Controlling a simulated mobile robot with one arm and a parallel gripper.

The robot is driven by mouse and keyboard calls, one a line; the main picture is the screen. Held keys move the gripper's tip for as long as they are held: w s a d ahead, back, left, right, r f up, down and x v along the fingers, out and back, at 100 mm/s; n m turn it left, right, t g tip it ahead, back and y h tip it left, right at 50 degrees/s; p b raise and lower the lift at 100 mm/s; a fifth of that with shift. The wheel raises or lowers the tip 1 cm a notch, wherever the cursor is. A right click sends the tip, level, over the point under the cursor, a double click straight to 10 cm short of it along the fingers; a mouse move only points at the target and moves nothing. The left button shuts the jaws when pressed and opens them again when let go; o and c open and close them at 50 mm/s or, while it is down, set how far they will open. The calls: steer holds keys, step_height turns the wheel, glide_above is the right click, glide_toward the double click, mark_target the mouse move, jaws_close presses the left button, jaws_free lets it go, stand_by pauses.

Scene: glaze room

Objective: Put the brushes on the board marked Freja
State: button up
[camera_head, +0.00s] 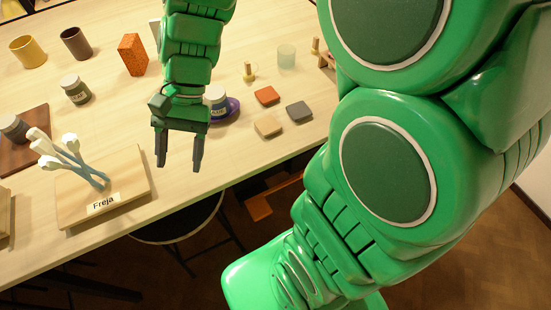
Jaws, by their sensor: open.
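The board marked Freja (128,187) is a light wooden board with a white name label, near the table's front edge at the left. Several brushes (84,170) with blue-grey handles and white heads lie bunched on it, their heads reaching past its left edge. From this view I cannot tell exactly how they rest. My gripper (179,166) is open and empty, pointing down to the right of the board, apart from the brushes.
Jars (75,90) and a dark board (22,150) stand behind and left. A jar on a purple dish (228,108) is partly behind my gripper. Small tiles (267,96) lie to the right. A round stool (180,222) stands below the table edge.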

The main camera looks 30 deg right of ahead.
steer(key=s+d+r+n+t+h, duration=0.1)
steer(key=s+d+n+t+h, duration=0.2)
steer(key=s+d, duration=0.8)
steer(key=d+n+h, duration=0.2)
steer(key=d, duration=0.1)
steer(key=shift+d+r, duration=0.2)
steer(key=shift+d, duration=0.15)
stand_by(0.6)
